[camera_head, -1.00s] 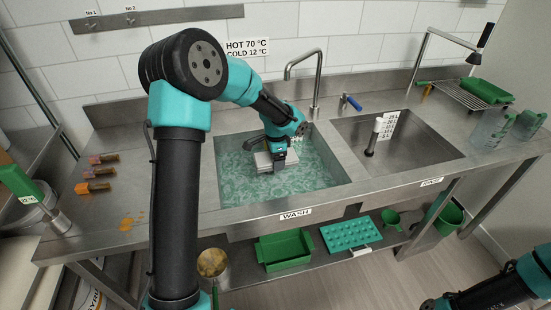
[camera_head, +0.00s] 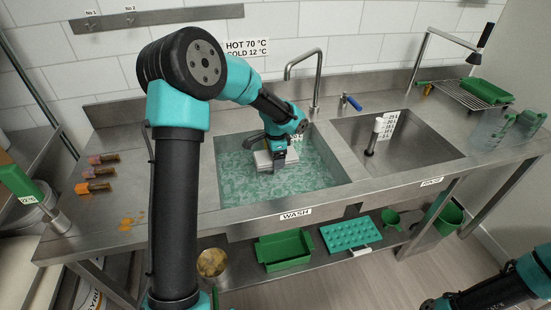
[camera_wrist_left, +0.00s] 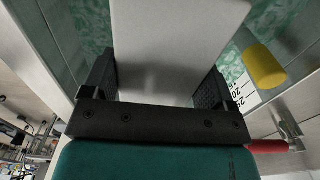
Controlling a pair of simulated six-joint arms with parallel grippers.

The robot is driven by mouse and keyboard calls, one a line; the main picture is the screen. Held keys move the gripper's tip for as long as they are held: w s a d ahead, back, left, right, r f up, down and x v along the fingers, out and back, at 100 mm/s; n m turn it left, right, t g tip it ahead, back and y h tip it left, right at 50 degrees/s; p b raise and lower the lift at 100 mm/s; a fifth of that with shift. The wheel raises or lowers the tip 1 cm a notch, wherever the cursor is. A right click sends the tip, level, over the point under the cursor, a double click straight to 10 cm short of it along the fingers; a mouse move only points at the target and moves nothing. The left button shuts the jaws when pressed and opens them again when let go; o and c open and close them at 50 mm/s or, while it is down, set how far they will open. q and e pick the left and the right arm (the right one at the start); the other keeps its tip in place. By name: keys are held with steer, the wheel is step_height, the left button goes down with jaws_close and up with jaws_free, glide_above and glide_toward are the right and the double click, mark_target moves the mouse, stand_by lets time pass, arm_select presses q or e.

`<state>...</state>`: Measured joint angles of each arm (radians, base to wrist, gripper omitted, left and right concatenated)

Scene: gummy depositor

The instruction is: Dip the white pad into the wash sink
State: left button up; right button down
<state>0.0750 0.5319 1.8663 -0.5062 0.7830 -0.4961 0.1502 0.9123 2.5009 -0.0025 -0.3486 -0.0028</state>
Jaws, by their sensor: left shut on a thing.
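The white pad (camera_head: 264,161) is in the wash sink (camera_head: 223,204), at about the level of the green, foamy-looking water. How much of it is under the surface I cannot tell. My left gripper (camera_head: 277,154) points down and is shut on the pad. In the left wrist view the white pad (camera_wrist_left: 175,50) fills the space between the two dark fingers (camera_wrist_left: 160,88), with green water on both sides.
The rinse sink (camera_head: 425,154) with an upright standpipe (camera_head: 376,138) lies to the right. A faucet (camera_head: 317,85) and a blue-handled tap (camera_head: 351,102) stand behind. A green tray (camera_head: 285,250) sits on the shelf below.

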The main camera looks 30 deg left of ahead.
arm_select(q)
steer(key=shift+r, duration=2.4)
